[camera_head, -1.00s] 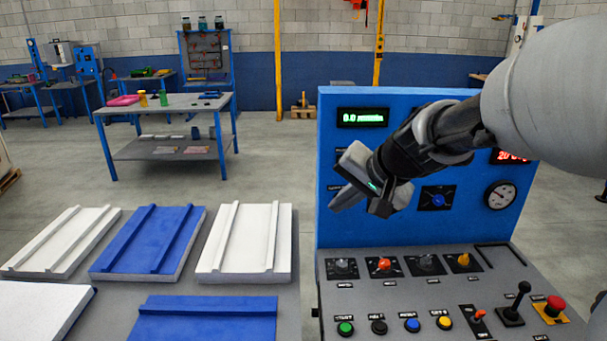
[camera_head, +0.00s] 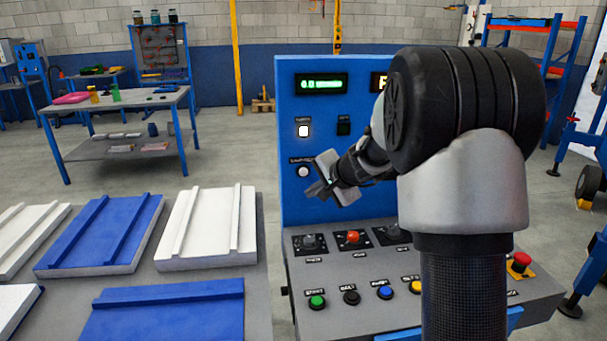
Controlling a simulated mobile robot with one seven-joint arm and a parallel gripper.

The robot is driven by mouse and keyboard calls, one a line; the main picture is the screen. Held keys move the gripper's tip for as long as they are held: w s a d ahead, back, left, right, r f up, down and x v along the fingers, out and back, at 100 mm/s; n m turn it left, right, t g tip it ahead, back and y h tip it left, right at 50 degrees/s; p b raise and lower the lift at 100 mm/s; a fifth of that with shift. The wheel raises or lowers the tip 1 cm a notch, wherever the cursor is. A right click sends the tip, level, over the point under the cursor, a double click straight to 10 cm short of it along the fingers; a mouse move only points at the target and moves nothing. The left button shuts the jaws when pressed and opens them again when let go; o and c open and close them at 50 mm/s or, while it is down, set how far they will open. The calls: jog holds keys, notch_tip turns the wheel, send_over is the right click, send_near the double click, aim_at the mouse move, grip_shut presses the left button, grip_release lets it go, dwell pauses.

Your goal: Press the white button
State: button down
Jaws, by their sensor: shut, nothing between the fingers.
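The blue upright panel (camera_head: 296,205) faces me. On its left side is a round white button (camera_head: 303,171) under a small label. Above it is a bright white square (camera_head: 303,131), lit, in a dark frame. My gripper (camera_head: 314,189) is shut and empty, its fingers pointing left and down. In the picture its fingertips lie just below and right of the round white button. I cannot tell how far they are from the panel face. My arm hides the panel's right part.
The sloped console below carries a green button (camera_head: 317,302), a black button (camera_head: 351,298), a blue button (camera_head: 385,292), a red knob (camera_head: 352,237) and a red emergency button (camera_head: 521,260). A green display (camera_head: 321,84) is at the top. Blue and white slabs lie on the left table.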

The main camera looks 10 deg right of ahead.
aim_at(303, 172)
jog(key=shift+w+p, duration=2.95)
jog(key=shift+w, duration=1.4)
jog(key=shift+w, duration=0.4)
jog(key=shift+w+p, duration=0.3)
jog(key=shift+w, duration=0.15)
jog(key=shift+s+b, duration=0.85)
jog(key=shift+b, duration=0.1)
